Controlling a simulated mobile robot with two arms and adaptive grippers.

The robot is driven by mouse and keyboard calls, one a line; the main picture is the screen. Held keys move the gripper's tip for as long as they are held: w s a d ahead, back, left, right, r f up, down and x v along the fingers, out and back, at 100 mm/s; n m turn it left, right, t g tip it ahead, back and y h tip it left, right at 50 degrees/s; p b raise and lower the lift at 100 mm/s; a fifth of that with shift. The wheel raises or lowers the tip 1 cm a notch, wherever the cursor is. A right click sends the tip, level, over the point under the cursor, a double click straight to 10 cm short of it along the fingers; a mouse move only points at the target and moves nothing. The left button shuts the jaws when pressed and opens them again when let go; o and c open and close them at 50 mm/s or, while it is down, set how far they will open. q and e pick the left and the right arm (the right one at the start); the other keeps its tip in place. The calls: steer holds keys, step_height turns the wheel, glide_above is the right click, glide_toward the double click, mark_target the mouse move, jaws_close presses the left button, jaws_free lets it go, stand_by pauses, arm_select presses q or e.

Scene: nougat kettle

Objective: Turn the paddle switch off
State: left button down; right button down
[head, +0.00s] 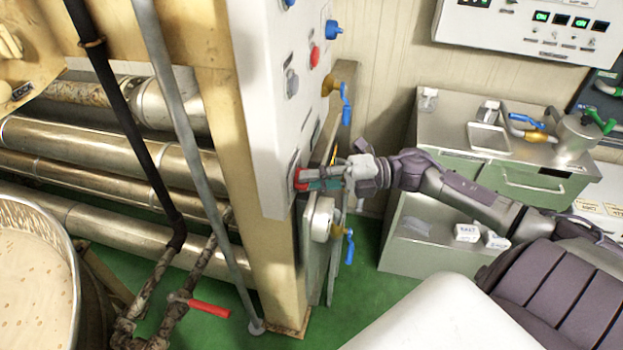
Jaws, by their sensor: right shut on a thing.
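A white control panel (262,110) hangs on the cream post left of my right arm. A small red part, apparently the paddle switch (298,181), sits low on its right side. My right gripper (312,177) comes in from the right and is shut on this red part. The fingers cover much of the switch, so I cannot tell its exact position. My left gripper does not show.
Blue-handled valves (346,104) stick out beside the panel, above and below my gripper. A kettle of pale nougat (32,275) stands at lower left near large pipes (120,150). A steel cabinet (450,140) stands at right. Green floor is open between.

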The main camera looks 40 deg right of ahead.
steer(key=c, duration=1.2)
jaws_free()
steer(key=v, duration=1.2)
